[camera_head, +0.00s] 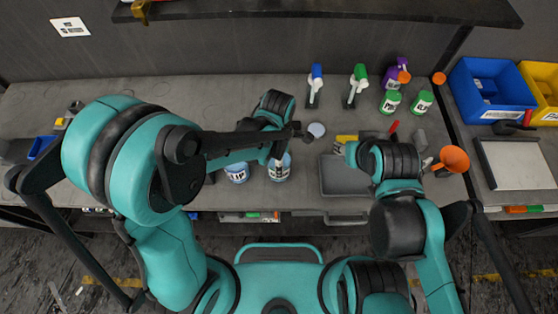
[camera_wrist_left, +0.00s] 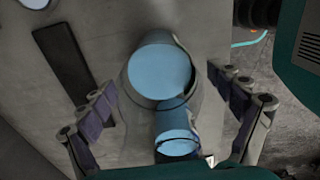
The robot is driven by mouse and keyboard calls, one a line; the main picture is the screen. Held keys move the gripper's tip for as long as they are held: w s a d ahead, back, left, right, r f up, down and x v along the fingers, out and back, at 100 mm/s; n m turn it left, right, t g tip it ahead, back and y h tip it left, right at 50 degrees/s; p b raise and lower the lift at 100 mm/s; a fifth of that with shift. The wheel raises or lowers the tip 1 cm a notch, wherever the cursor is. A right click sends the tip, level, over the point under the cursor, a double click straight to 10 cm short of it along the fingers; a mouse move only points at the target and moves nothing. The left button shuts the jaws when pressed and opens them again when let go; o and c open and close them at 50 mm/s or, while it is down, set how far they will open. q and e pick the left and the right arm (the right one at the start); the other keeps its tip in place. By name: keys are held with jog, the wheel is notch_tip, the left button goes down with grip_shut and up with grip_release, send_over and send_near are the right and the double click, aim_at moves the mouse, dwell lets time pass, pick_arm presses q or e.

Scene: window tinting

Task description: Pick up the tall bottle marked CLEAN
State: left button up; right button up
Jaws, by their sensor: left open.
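My left gripper (camera_head: 290,134) reaches over the near part of the bench, above a blue-and-white labelled bottle (camera_head: 279,168). My arm hides part of that bottle, and I cannot read its label. A second labelled bottle (camera_head: 237,173) stands just left of it. In the left wrist view, my left gripper (camera_wrist_left: 163,88) is open, with its fingers apart on both sides of a bottle with a round blue top (camera_wrist_left: 160,70). I cannot tell whether they touch it. My right arm is over the tray area, and its fingers are not clear.
A grey tray (camera_head: 343,188) lies right of the bottles. Two spray bottles, blue-topped (camera_head: 316,85) and green-topped (camera_head: 357,84), stand at the back. Green cans, a purple sprayer (camera_head: 396,74) and an orange funnel (camera_head: 454,159) are farther right. The back left bench is mostly clear.

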pick_arm(q)
jog(key=shift+f, duration=0.2)
jog(key=c, duration=1.4)
